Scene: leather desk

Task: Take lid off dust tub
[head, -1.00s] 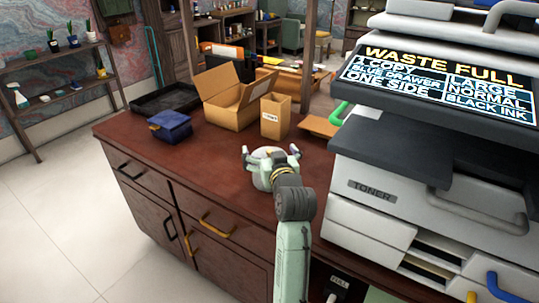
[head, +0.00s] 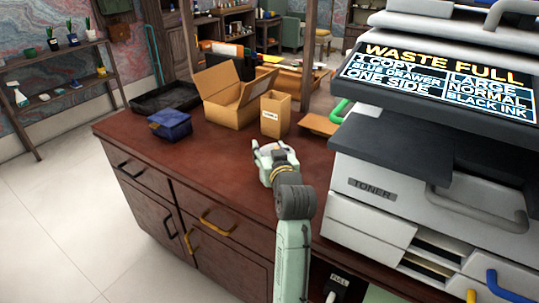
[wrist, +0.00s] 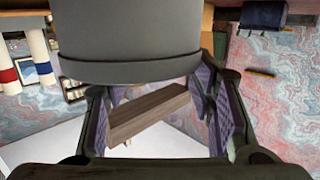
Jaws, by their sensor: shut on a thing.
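My gripper (head: 270,150) is low over the middle of the desk, in front of the open boxes. Its jaws have closed in, seemingly on the lid of the dust tub. In the wrist view a smooth grey rounded thing (wrist: 130,45), which looks like that lid, fills the top middle at the ends of the fingers (wrist: 155,90). The purple finger pads stand on both sides below it. In the head view the hand hides most of what it holds, and I cannot make out where lid and tub meet.
A big printer (head: 400,185) reading "WASTE FULL" stands close on the right. Behind are an open cardboard box (head: 232,105), a tall tan box (head: 275,115) and a flat tan piece (head: 317,125). A blue box (head: 170,125) and a black tray (head: 165,97) are at left. The desk's front left is clear.

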